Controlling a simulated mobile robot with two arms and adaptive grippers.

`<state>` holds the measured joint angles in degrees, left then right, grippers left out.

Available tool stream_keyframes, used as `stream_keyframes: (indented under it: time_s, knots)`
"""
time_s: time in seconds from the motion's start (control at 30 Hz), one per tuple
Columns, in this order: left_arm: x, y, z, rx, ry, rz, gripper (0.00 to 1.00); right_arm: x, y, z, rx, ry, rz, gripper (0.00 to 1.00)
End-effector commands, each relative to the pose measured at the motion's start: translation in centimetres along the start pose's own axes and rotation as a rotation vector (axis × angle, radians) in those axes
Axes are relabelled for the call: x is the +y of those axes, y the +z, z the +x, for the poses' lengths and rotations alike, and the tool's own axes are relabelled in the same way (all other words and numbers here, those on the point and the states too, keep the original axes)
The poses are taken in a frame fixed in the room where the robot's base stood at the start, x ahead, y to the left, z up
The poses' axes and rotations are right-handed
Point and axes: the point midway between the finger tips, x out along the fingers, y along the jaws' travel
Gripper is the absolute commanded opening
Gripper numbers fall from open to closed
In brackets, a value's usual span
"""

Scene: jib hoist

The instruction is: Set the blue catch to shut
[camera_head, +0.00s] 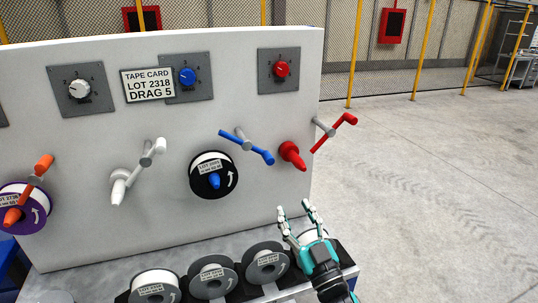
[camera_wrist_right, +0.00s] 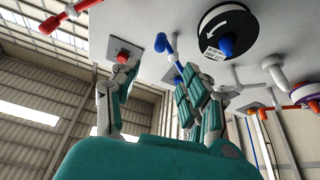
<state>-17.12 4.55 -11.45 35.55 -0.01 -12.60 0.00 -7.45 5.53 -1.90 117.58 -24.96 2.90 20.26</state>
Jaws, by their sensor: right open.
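The blue catch (camera_head: 258,153) is a bar on a grey pin standing out of the white panel (camera_head: 130,225), above and right of a black reel (camera_head: 230,181) with a blue spindle (camera_head: 214,180). The bar slants from upper left down to lower right. The blue catch also shows in the right wrist view (camera_wrist_right: 164,44), partly hidden by a finger. My right gripper (camera_head: 296,212) is open and empty, below and right of the catch and apart from it. Its fingers also show in the right wrist view (camera_wrist_right: 154,72). My left gripper is not in view.
A red catch (camera_head: 336,131) and red spindle (camera_head: 292,154) stand just right of the blue catch. White and orange catches (camera_head: 44,163) are to the left. Several grey reels (camera_head: 212,275) line the shelf below. Open floor (camera_head: 430,190) lies right of the panel.

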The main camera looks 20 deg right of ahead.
Motion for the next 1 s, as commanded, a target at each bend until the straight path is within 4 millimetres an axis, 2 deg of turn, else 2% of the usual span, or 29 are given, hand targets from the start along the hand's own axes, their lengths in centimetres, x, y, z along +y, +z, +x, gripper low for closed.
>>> stream_keyframes:
  time_s: [0.23,0.6,0.8,1.0]
  knots:
    - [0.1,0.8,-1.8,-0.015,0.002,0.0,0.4,0.0,-0.4,5.2,0.001,0.0,0.001,0.46]
    - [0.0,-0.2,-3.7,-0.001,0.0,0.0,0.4,0.0,-0.2,13.0,-0.001,0.0,0.002,0.46]
    - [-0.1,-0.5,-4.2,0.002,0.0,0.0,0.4,0.0,0.1,15.5,-0.004,0.0,0.001,0.46]
    - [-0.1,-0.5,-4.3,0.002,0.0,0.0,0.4,-0.1,0.2,16.3,-0.004,-0.001,0.001,0.46]
